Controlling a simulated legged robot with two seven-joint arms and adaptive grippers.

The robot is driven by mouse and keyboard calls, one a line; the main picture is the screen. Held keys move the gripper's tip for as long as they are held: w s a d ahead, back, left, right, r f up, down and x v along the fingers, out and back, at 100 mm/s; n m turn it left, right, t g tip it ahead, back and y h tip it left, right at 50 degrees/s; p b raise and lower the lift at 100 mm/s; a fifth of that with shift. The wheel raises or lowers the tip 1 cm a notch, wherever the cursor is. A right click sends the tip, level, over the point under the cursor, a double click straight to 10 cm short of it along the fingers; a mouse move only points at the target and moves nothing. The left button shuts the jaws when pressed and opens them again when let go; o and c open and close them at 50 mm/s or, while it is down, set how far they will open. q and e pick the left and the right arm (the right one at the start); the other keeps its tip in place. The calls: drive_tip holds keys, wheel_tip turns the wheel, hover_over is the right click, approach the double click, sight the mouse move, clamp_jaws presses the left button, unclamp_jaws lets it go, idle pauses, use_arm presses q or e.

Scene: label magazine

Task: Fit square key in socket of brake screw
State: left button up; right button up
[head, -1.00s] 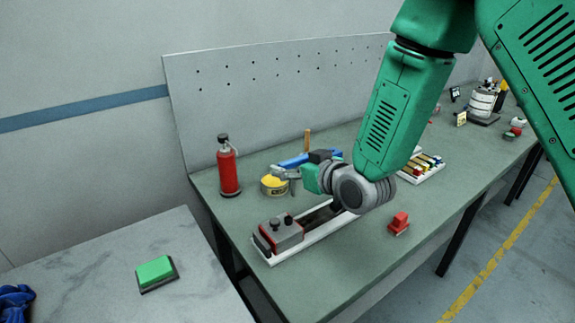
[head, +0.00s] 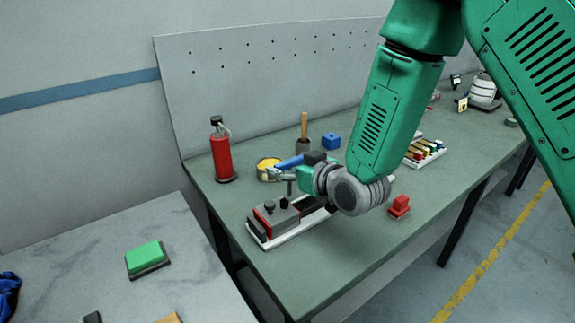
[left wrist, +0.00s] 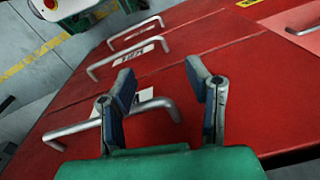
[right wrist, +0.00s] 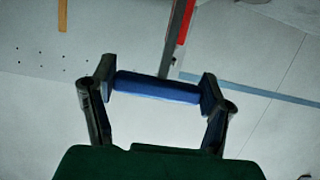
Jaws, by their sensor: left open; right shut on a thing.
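My right gripper (head: 284,171) is shut on the blue handle (head: 291,162) of the square key, above the label magazine. In the right wrist view the blue handle (right wrist: 157,87) lies crosswise between the two fingertips of the right gripper (right wrist: 158,86). A thin dark upright piece (head: 289,187), probably the key's shank, shows under the gripper. The magazine (head: 276,216) is a grey and red unit with dark knobs on top, at the front of a white tray. The brake screw's socket is too small to tell. My left gripper (left wrist: 158,88) is open and empty over a red surface.
A red extinguisher (head: 222,155), a yellow tin (head: 267,168), a wooden-handled tool (head: 304,128) and a blue block (head: 331,141) stand behind. A red block (head: 400,205) is at the right. Red drawers with metal handles (left wrist: 125,60) lie below my left gripper.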

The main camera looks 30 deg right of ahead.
drive_tip(key=shift+a+r, duration=0.25)
drive_tip(key=shift+a, duration=1)
drive_tip(key=shift+r, duration=0.1)
drive_tip(key=shift+d, duration=0.7)
drive_tip(key=shift+s+d+f, duration=0.1)
drive_tip(key=shift+d+f, duration=0.15)
drive_tip(key=shift+d, duration=0.4)
drive_tip(key=shift+a+r, duration=0.1)
drive_tip(key=shift+a, duration=0.4)
drive_tip(key=shift+a+r, duration=0.1)
drive_tip(key=shift+a, duration=0.8)
drive_tip(key=shift+d, duration=0.65)
drive_tip(key=shift+a, duration=0.75)
drive_tip(key=shift+d, duration=1.05)
drive_tip(key=shift+a, duration=0.35)
drive_tip(key=shift+a+f+b, duration=0.25)
drive_tip(key=shift+f+b, duration=0.05)
drive_tip(key=shift+f, duration=0.15)
drive_tip(key=shift+d+f+b, duration=0.35)
drive_tip(key=shift+d+f, duration=0.05)
drive_tip(key=shift+f, duration=0.1)
use_arm(q)
drive_tip(key=shift+a+f, duration=0.6)
drive_tip(key=shift+f, duration=0.3)
use_arm(e)
drive_tip(key=shift+f, duration=0.15)
